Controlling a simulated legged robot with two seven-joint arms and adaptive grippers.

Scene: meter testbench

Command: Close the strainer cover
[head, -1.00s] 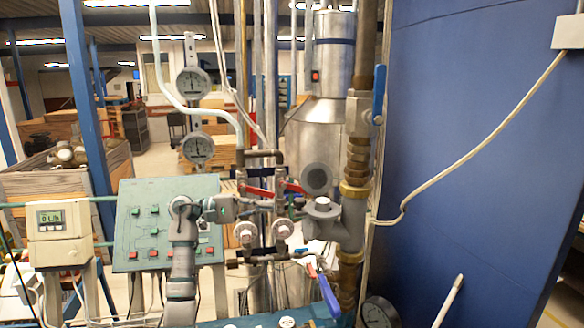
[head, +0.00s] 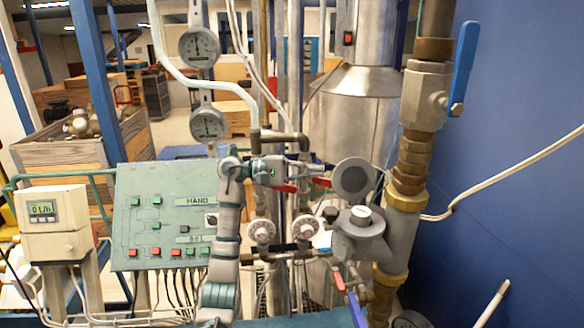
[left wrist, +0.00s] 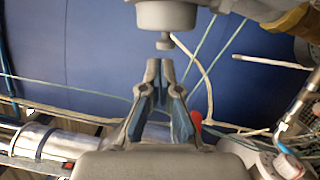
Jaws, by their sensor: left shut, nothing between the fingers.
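The strainer (head: 365,247) is a grey body joined to the vertical brass-fitted pipe, with a pale-topped round part on it. Its cover (head: 354,178) appears as a grey round disc standing up above the body, apparently open. My left gripper (head: 320,173) is just left of the disc, pointing right at about its height. In the left wrist view the left gripper (left wrist: 160,68) is shut and empty. A grey round part with a short knob (left wrist: 164,42) lies just beyond its tips, with a small visible gap. I cannot tell whether this is the cover. My right gripper is out of view.
Red-handled valves (head: 285,187) and white dials (head: 262,231) crowd below the left gripper. A blue-handled valve (head: 462,65) is at upper right. A green control panel (head: 165,220) stands left. A blue wall (head: 520,190) fills the right.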

